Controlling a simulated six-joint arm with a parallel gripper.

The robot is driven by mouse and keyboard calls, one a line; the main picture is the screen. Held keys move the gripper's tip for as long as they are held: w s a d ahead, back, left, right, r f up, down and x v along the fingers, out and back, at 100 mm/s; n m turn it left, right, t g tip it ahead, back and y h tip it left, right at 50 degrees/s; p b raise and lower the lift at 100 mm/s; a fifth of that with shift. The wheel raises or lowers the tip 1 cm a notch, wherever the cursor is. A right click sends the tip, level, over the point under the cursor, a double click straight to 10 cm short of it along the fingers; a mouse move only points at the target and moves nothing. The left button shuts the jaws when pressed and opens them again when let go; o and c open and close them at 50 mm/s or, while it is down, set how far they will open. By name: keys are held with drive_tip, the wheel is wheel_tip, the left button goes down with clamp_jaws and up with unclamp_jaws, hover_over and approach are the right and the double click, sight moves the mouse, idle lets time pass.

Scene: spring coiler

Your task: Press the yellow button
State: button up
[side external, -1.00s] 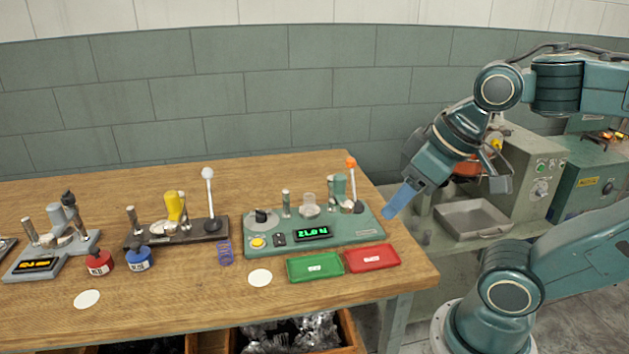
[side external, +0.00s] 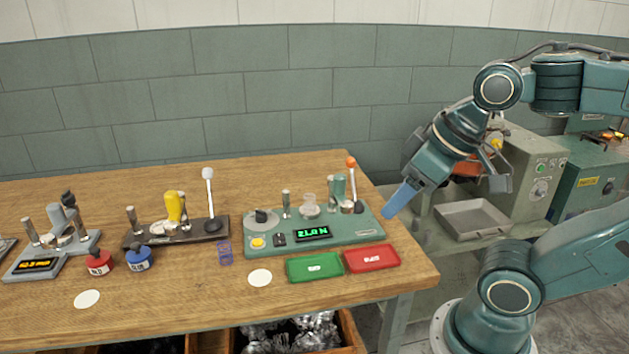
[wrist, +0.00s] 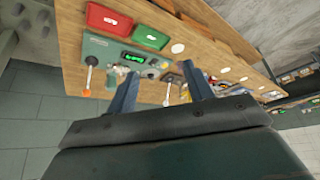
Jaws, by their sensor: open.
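The yellow button (side external: 258,242) is a small round cap at the front left corner of the green coiler machine (side external: 345,232), left of a small black switch and the lit green display (side external: 312,233). My gripper (side external: 389,214) is beyond the right end of the machine, tilted down, well apart from the button. In the wrist view, my gripper (wrist: 160,70) shows two separated fingers with nothing held between them. The machine (wrist: 98,48) also shows there beyond the fingers; the button is too small to make out surely.
A lever with an orange knob (side external: 351,162) stands upright at the machine's right end. Green (side external: 315,279) and red (side external: 371,269) trays lie in front. A purple spring (side external: 224,252), a white disc (side external: 260,278) and a dark machine with a white-knobbed lever (side external: 208,174) are left.

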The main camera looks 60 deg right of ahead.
clamp_jaws()
idle(1.5)
